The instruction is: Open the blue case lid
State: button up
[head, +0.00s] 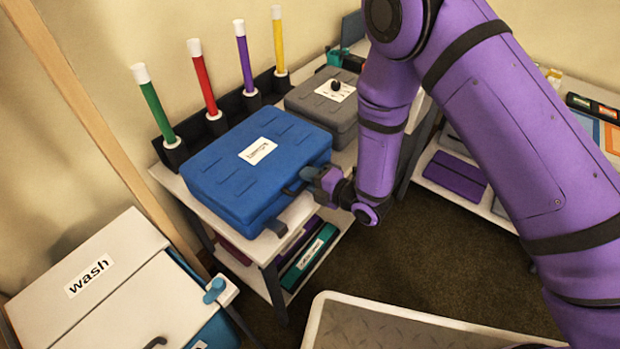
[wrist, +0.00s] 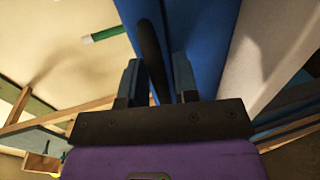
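The blue case (head: 258,168) lies on the white-topped stand with its lid down and a white label on top. In the wrist view its blue surface (wrist: 205,25) fills the upper middle. A dark bar-like handle (wrist: 149,45) on its front side runs between my fingers in the wrist view. My gripper (head: 310,181) is at the front right side of the case, and its fingertips also show in the wrist view (wrist: 158,78). The fingers stand apart, with a gap beside the handle. Whether either finger touches it, I cannot tell.
A grey case (head: 325,105) with a black knob sits just behind the blue case. Several upright coloured sticks stand along the wall, such as the red one (head: 203,80). A white bin marked "wash" (head: 125,265) is at the left. Binders fill the lower shelf.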

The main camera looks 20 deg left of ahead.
grip_shut()
jog(key=shift+r, duration=0.15)
